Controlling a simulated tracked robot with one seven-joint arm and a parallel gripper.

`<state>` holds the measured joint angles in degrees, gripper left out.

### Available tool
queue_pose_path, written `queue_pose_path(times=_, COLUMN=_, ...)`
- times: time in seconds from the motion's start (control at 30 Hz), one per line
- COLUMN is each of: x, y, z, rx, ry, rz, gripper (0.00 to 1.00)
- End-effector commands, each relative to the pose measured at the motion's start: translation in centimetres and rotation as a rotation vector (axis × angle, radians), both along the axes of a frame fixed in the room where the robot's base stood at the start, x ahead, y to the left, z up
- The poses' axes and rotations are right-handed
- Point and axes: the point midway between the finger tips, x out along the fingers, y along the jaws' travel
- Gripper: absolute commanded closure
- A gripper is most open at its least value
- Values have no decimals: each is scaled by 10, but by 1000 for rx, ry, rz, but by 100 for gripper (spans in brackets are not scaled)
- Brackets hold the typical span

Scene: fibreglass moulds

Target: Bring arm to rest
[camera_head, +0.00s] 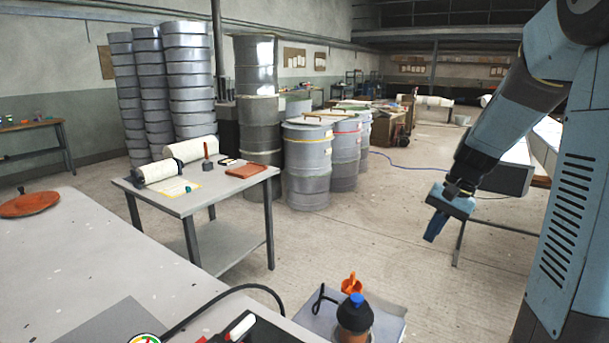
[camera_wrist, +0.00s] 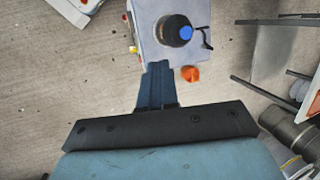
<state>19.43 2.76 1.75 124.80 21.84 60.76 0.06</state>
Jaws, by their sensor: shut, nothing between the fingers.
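My arm comes down from the upper right in the head view, bent, with my gripper (camera_head: 434,228) at its lower end. The gripper hangs in free air over the floor, to the right of the drums. Its blue fingers are together with nothing between them. In the wrist view my gripper (camera_wrist: 157,70) points toward the top of the picture, its shut fingers in front of a pale stand seen from above. No object touches the fingers.
A work table (camera_head: 60,262) is at left. A smaller table (camera_head: 200,203) stands before grey drums (camera_head: 307,165). A long bench (camera_head: 505,178) is behind my arm. Floor between is open.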

Motion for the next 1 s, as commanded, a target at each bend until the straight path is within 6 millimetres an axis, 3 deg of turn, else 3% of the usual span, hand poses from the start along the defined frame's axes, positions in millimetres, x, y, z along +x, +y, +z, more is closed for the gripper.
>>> queue_pose_path(times=0.2, x=-36, y=22, z=36, rx=-103, ry=-102, rz=96, gripper=100)
queue_pose_path(times=0.5, x=-87, y=44, z=73, rx=-231, ry=-246, rz=215, gripper=100)
queue_pose_path(times=1.0, x=-171, y=63, z=106, rx=-417, ry=-502, rz=385, gripper=100)
